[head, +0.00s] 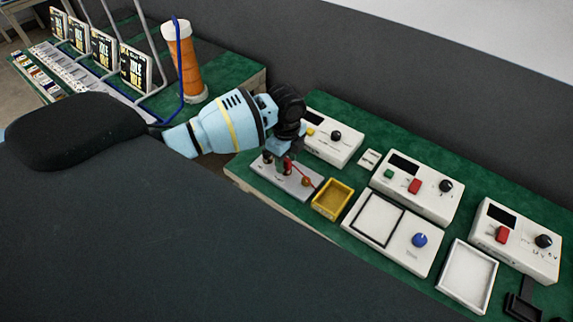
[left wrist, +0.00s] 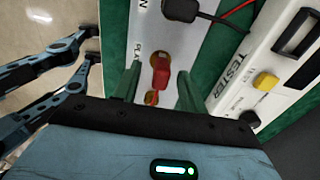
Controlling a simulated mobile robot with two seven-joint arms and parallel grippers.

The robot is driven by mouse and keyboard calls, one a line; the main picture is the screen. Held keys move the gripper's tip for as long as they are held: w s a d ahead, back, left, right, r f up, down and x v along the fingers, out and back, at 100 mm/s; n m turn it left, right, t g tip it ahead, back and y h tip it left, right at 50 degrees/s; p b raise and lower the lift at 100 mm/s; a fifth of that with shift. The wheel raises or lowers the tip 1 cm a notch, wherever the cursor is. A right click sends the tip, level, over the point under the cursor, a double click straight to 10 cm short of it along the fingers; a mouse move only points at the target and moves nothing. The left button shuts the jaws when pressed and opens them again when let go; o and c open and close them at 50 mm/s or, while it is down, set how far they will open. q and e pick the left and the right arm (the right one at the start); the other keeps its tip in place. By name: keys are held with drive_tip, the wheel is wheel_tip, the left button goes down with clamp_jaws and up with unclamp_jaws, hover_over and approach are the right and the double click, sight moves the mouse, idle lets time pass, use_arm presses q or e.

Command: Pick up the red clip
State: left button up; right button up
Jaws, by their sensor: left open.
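The red clip (left wrist: 160,72) sits at a brass terminal on a white plate (left wrist: 142,25) in the left wrist view. In the head view the plate (head: 299,190) lies at the near left of the right-hand green bench. My left gripper (head: 286,158) is low over the plate and covers part of it. In the left wrist view its fingers (left wrist: 157,85) are open, one on each side of the red clip. I cannot tell whether they touch it. A black clip (left wrist: 189,8) is farther up the plate. My right gripper does not show.
A tester (left wrist: 282,65) with a yellow button stands close beside the plate. A yellow tray (head: 333,199) is to the plate's right. White control boxes (head: 418,187) fill the bench farther right. An orange column (head: 182,62) stands behind the arm on another bench.

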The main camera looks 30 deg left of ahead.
use_arm(q)
drive_tip(key=shift+f, duration=1.25)
clamp_jaws()
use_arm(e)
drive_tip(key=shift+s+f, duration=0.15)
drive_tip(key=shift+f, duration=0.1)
use_arm(q)
drive_tip(key=shift+r, duration=0.2)
drive_tip(key=shift+w+r, duration=0.1)
drive_tip(key=shift+r, duration=0.55)
drive_tip(key=shift+s+r, duration=0.2)
drive_tip(key=shift+r, duration=0.9)
drive_tip(key=s+a+r+p, duration=0.1)
drive_tip(key=s, duration=1.4)
drive_tip(key=shift+s+a, duration=0.35)
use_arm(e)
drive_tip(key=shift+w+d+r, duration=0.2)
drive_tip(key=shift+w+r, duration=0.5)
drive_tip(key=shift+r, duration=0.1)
